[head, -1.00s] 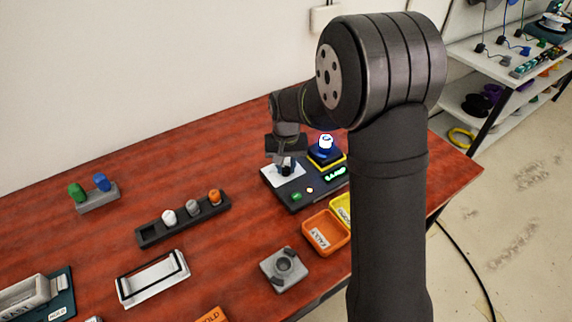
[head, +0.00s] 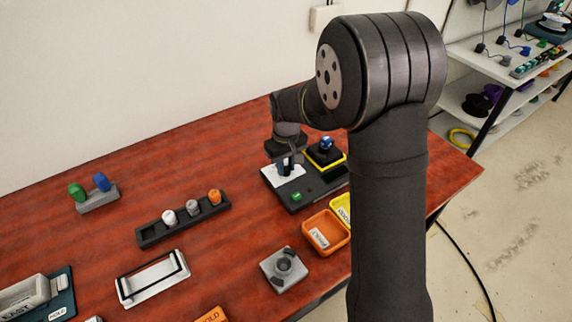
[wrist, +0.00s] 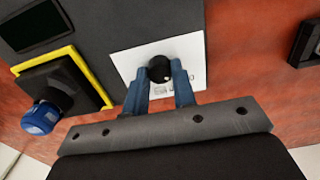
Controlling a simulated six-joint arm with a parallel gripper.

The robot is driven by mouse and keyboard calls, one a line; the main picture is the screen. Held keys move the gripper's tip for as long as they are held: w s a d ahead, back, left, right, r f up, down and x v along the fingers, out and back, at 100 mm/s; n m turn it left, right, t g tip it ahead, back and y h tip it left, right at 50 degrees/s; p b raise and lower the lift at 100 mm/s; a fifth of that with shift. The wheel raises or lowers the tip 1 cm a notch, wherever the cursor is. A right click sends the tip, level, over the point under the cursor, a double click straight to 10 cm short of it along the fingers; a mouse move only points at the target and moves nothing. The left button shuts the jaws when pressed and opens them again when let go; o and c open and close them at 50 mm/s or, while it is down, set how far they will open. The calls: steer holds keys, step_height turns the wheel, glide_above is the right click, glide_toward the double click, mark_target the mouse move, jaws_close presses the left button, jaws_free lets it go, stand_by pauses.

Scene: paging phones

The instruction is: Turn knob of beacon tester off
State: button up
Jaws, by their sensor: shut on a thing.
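The beacon tester (head: 308,194) is a dark box near the back right of the table. In the wrist view its dark body (wrist: 110,20) carries a white label plate (wrist: 190,62) with a round black knob (wrist: 160,68) on it. My gripper (wrist: 160,84) is shut on the knob, one blue finger on each side. In the head view my gripper (head: 286,166) mostly hides the knob. A blue beacon (head: 326,143) sits on a black, yellow-edged stand on the tester and is unlit; it also shows in the wrist view (wrist: 42,118). The tester's display (wrist: 30,25) is dark.
An orange bin (head: 326,232) and a yellow bin (head: 341,208) stand in front of the tester. A dark rack (head: 185,222) with several capped pieces lies to the left. A grey fixture (head: 284,270) sits nearer the front.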

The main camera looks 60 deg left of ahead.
mark_target(286, 168)
stand_by(0.4)
steer(key=o, duration=1)
steer(key=shift+r, duration=0.1)
step_height(286, 168, up, 17)
stand_by(0.4)
step_height(286, 168, down, 17)
steer(key=shift+f, duration=0.15)
stand_by(0.4)
